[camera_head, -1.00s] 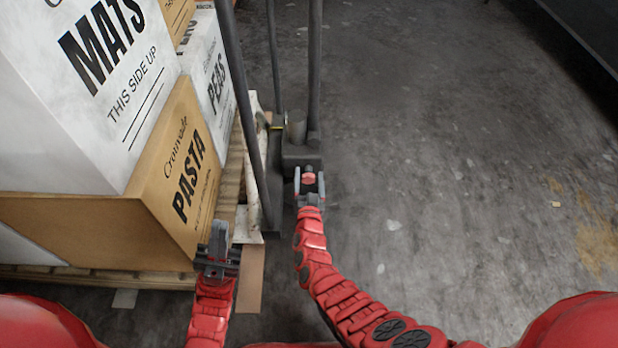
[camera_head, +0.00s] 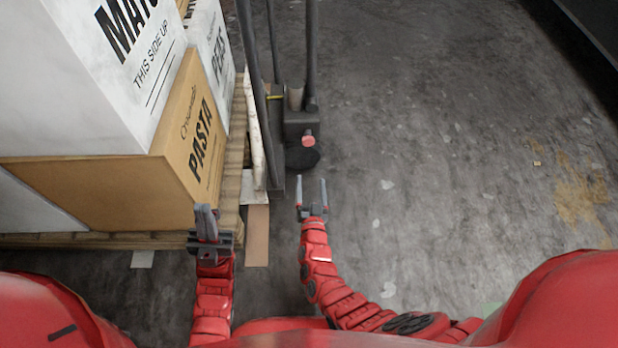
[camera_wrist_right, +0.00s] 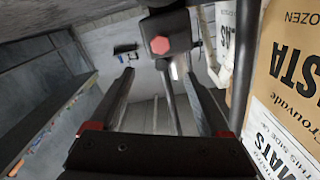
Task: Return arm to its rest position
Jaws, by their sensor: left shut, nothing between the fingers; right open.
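My right gripper (camera_head: 312,197) is open and empty in the head view. It is a little below and apart from the dark metal post assembly (camera_head: 300,125), which has a red button (camera_head: 308,139). In the right wrist view my right gripper (camera_wrist_right: 160,95) has its two fingers spread, with the red button (camera_wrist_right: 160,45) beyond them near the top. My left gripper (camera_head: 206,217) is shut, with nothing seen between its fingers, in front of the brown PASTA box (camera_head: 192,135).
White boxes (camera_head: 70,70) are stacked with the PASTA box on a wooden pallet (camera_head: 90,240) at the left. Dark upright posts (camera_head: 311,50) stand beside the pallet. The concrete floor (camera_head: 430,180) at the right is mostly clear. A dark edge runs along the upper right.

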